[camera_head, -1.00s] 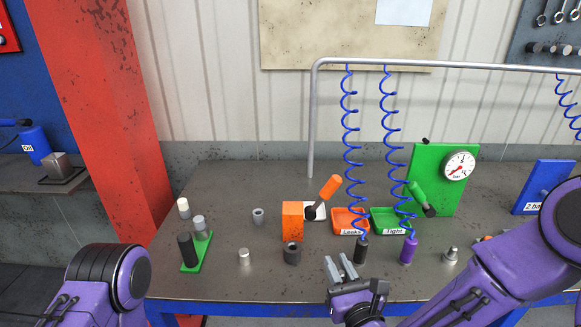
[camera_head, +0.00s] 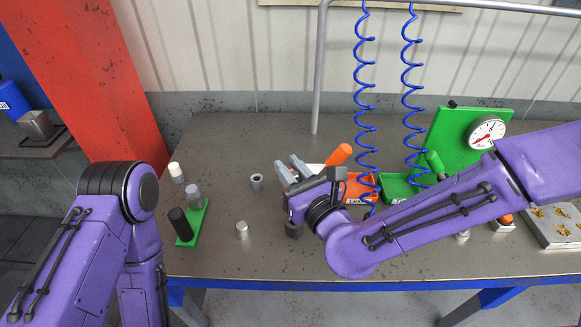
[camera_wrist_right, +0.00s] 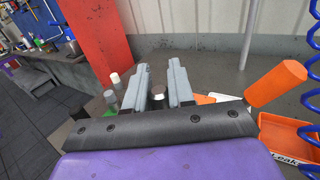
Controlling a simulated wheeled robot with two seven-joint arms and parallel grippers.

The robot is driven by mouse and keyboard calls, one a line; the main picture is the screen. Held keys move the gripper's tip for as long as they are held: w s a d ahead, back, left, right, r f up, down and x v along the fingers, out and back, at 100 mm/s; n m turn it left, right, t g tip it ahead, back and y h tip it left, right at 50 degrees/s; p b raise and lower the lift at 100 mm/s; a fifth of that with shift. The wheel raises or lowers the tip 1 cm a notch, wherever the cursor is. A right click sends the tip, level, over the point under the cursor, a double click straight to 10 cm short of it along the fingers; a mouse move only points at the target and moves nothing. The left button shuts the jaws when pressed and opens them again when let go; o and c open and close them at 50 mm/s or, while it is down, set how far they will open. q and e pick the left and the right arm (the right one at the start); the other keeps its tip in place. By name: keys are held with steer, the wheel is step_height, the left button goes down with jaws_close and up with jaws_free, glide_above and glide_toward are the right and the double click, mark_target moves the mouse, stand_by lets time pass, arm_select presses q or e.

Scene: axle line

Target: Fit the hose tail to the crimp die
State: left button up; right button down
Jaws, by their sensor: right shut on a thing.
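My right gripper (camera_head: 291,168) is above the middle of the bench, beside the orange lever handle (camera_head: 339,154). In the right wrist view its fingers (camera_wrist_right: 159,67) are closed about a small metal piece with a pale top (camera_wrist_right: 158,94), which may be the hose tail. The handle also shows there (camera_wrist_right: 276,84), to the right of and apart from the fingers. An orange part (camera_wrist_right: 205,99) shows just beside the right finger. I cannot tell for sure which thing is the crimp die. A dark hollow cylinder (camera_head: 293,231) is partly hidden under my right arm. My left gripper is out of view.
A grey hollow cylinder (camera_head: 256,182) and a silver cylinder (camera_head: 242,229) stand apart on the bench. A green base (camera_head: 199,222) with cylinders is at the left. Orange (camera_head: 362,189) and green (camera_head: 393,188) trays, blue coiled hoses (camera_head: 364,97) and a gauge panel (camera_head: 457,135) are at the right.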

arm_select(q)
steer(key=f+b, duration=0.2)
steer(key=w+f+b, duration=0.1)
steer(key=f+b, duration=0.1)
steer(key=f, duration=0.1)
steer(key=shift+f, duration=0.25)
arm_select(e)
step_height(320, 180, down, 6)
steer(key=w, duration=0.1)
steer(key=shift+w+f, duration=0.15)
steer(key=shift+w, duration=0.1)
arm_select(q)
steer(key=shift+b, duration=0.35)
arm_select(e)
steer(key=shift+w, duration=0.15)
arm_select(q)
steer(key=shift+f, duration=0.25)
arm_select(e)
steer(key=shift+f, duration=0.2)
steer(key=shift+f+b, duration=2.5)
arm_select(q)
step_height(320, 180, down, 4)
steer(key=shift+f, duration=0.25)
arm_select(e)
steer(key=c, duration=0.9)
jaws_free()
